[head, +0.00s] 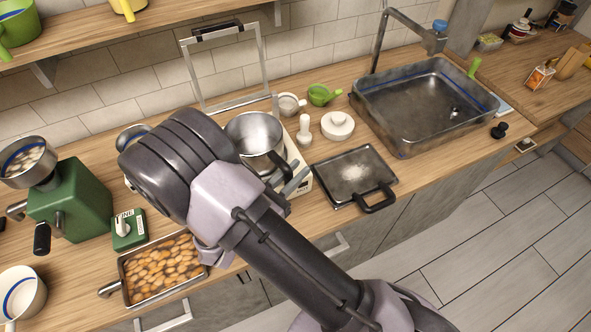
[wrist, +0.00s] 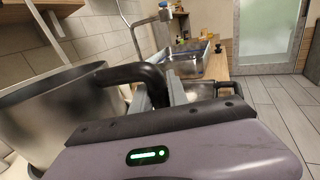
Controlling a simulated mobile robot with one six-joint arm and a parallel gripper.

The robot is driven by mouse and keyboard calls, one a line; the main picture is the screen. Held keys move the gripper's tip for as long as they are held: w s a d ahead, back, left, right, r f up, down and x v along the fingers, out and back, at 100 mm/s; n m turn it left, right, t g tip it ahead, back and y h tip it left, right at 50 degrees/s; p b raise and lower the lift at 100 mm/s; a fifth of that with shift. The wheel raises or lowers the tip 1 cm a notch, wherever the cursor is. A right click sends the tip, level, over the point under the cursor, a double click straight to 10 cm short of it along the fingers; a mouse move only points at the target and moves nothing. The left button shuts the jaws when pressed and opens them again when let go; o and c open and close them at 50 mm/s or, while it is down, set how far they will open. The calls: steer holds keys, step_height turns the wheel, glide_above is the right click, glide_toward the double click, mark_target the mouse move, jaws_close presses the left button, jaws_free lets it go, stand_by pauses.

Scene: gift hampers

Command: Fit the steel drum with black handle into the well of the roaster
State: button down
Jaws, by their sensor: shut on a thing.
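The steel drum (head: 250,130) is an open, pot-like vessel with a black handle (head: 277,164). It stands upright over a white appliance base (head: 304,186), probably the roaster, mostly hidden by my arm. I cannot tell whether the drum is seated in a well or held above it. My gripper (head: 291,183) is shut on the black handle at the drum's front right. In the wrist view the drum (wrist: 50,115) fills the left side, and its handle (wrist: 130,74) runs to my gripper's fingers (wrist: 152,95).
A metal frame (head: 264,72) rises behind the drum. A green machine (head: 75,200) and nut tray (head: 125,290) stand left.

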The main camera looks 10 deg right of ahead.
steer(key=shift+f+b, duration=0.6)
steer(key=shift+f, duration=0.4)
steer(key=c, duration=1.2)
jaws_free()
steer(key=p+v, duration=0.2)
steer(key=v, duration=1.5)
steer(key=shift+s, duration=0.25)
steer(key=shift+a, duration=0.1)
